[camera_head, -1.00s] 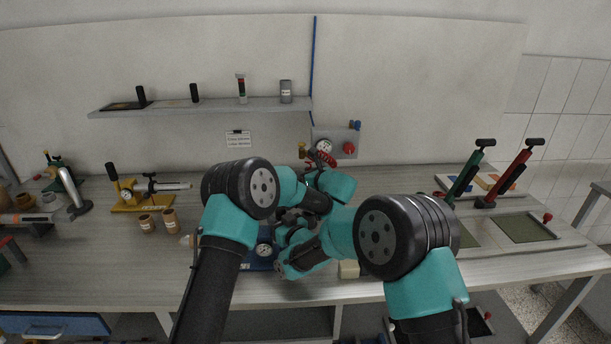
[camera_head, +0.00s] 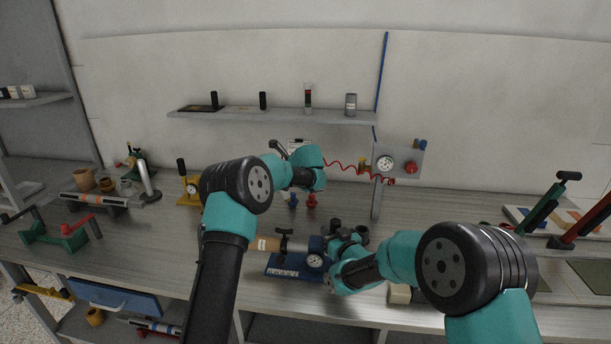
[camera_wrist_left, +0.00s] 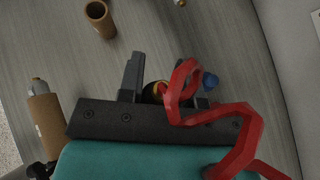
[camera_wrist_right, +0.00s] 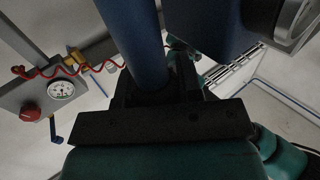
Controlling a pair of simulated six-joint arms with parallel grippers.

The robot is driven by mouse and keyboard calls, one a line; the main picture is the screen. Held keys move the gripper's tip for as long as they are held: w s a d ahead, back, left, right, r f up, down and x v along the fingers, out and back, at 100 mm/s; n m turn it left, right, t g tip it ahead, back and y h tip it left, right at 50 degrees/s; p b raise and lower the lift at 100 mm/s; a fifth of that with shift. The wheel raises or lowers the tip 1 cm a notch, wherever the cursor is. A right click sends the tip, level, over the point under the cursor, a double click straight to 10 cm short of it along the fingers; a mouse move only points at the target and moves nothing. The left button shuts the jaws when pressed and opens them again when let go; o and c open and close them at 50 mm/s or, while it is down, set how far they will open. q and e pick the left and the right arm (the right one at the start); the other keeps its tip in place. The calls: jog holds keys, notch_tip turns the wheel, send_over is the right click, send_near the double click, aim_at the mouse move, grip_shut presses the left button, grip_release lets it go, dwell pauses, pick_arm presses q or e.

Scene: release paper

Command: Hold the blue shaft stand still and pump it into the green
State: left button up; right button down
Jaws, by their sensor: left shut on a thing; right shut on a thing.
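The blue stand (camera_head: 290,268) is on the bench front with a round white gauge (camera_head: 313,262) on it; its reading is too small to tell. A tan labelled piece (camera_head: 265,243) and a black T-shaped handle (camera_head: 283,240) show at its left side. My right gripper (camera_wrist_right: 155,80) is shut around a blue shaft (camera_wrist_right: 135,40) of the stand.
A grey panel (camera_head: 402,160) with a gauge and red knob stands behind; the red hose runs from it. Small red and blue knobs (camera_head: 302,199) sit below my left wrist. Hand pumps (camera_head: 545,205) stand right. A green-red clamp (camera_head: 65,236) lies at left.

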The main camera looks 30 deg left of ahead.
pick_arm(q)
jog(key=s+a+f+n+h, duration=0.1)
jog(key=s+a+f+h, duration=0.3)
jog(key=s, duration=0.5)
jog(key=s+a+f+n+h, duration=0.2)
jog(key=s+a+f+h, duration=0.2)
jog(key=s, duration=0.5)
jog(key=s+a+f+n+g+h, duration=0.1)
jog(key=s+a+f+n+h, duration=0.1)
jog(key=s+a+f+h, duration=0.2)
jog(key=shift+s+a+f+h, duration=0.15)
jog(key=shift+s+a+f, duration=0.5)
jog(key=shift+s+a, duration=0.3)
jog(key=shift+s+a+f+h, duration=0.1)
jog(key=shift+s+a+f, duration=0.5)
jog(key=shift+s+a, duration=0.35)
jog(key=shift+s+a+f+h, duration=0.15)
jog(key=shift+s+a+f, duration=0.5)
jog(key=shift+s+a, duration=0.25)
jog(key=shift+s+f+h, duration=0.1)
jog(key=shift+s+h, duration=0.2)
jog(key=shift+s, duration=0.25)
jog(key=shift+d, duration=0.1)
jog(key=shift+w+d, duration=0.35)
jog(key=shift+d, duration=0.5)
jog(key=shift+w+d, duration=0.3)
jog(key=shift+d, duration=0.6)
jog(key=shift+w+d, duration=0.35)
jog(key=shift+d, duration=0.5)
